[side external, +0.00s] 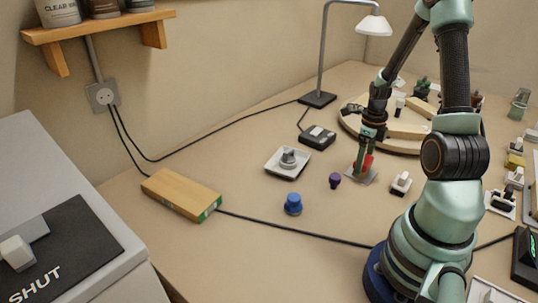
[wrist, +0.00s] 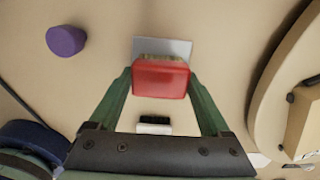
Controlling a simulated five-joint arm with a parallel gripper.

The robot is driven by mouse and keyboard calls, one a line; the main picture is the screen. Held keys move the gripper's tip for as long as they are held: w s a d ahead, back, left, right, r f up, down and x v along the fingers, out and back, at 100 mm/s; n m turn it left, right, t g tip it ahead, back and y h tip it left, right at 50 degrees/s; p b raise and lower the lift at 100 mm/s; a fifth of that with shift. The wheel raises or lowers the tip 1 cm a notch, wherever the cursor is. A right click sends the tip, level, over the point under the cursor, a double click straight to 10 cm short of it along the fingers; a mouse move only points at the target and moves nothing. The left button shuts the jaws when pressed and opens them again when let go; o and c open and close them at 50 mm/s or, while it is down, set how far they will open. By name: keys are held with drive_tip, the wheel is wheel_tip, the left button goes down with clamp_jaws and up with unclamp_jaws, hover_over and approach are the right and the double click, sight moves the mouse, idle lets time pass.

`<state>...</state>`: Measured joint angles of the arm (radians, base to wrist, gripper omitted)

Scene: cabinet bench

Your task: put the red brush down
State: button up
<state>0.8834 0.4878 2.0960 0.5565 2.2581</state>
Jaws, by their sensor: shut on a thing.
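The red brush (wrist: 161,80) is between the two green fingers of my gripper (wrist: 160,92), which is shut on it. In the side view the red brush (side external: 367,163) shows as a small red patch at my gripper (side external: 362,165), low over a grey plate (side external: 373,177). In the wrist view the grey plate (wrist: 177,47) shows just beyond the brush, partly hidden by it. I cannot tell whether the brush touches the plate or the bench.
A round wooden board (side external: 349,124) lies behind. Black cables cross the bench.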

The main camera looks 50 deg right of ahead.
drive_tip(key=o, duration=1.2)
drive_tip(key=shift+f, duration=0.1)
wheel_tip(320, 180, up, 12)
drive_tip(key=w+a+r+m+t, duration=0.1)
drive_tip(key=a+r+m+t, duration=0.1)
drive_tip(key=a+m, duration=0.7)
drive_tip(key=w+a+r+m+t, duration=0.1)
drive_tip(key=w+a+r+m, duration=0.1)
drive_tip(key=a+r+m, duration=0.3)
drive_tip(key=w+a+r+m+t, duration=0.2)
drive_tip(key=a+r+m, duration=0.2)
drive_tip(key=a+m, duration=1)
drive_tip(key=shift+w+m+t, duration=0.25)
drive_tip(key=shift+m+t, duration=0.05)
drive_tip(key=shift+m, duration=3.7)
